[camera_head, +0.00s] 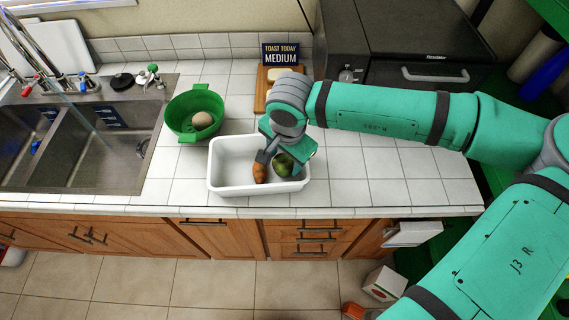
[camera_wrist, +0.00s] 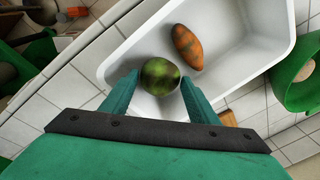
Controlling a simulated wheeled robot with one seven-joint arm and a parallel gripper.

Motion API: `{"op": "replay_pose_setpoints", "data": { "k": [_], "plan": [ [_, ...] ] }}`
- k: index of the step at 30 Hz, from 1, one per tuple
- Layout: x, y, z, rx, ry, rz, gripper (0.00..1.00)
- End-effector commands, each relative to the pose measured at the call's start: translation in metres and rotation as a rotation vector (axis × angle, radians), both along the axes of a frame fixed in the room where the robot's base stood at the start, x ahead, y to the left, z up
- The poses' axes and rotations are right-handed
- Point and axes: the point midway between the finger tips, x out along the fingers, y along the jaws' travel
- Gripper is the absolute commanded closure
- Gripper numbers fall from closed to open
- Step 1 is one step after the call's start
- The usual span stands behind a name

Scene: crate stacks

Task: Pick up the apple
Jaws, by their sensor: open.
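The apple (camera_head: 284,165) is green with dark patches and lies in the right part of a white tub (camera_head: 228,184) on the counter. In the wrist view the apple (camera_wrist: 160,76) sits between the tips of my gripper (camera_wrist: 157,88), a little beyond them. My gripper (camera_head: 277,157) is over the tub, with its fingers spread apart and nothing held. In the head view my gripper and wrist hide part of the tub's back and right side.
An orange carrot-like item (camera_head: 260,173) lies in the tub left of the apple; it also shows in the wrist view (camera_wrist: 187,47). A green colander (camera_head: 181,109) with a round brown item stands behind left. A toaster-oven-like appliance (camera_head: 420,75) stands behind. Counter right of the tub is clear.

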Motion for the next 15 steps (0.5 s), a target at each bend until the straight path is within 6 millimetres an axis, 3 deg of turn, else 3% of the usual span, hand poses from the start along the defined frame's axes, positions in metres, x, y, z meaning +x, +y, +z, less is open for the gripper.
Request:
{"op": "replay_pose_setpoints", "data": {
  "k": [4, 12, 15],
  "plan": [
    [0.0023, 0.0009, -0.0135, 0.0, 0.0, 0.0, 0.45],
    [0.0028, 0.0024, -0.0155, 0.0, -0.001, 0.003, 0.45],
    [0.0029, 0.0026, -0.0153, 0.0, -0.001, 0.003, 0.69]
  ]
}}
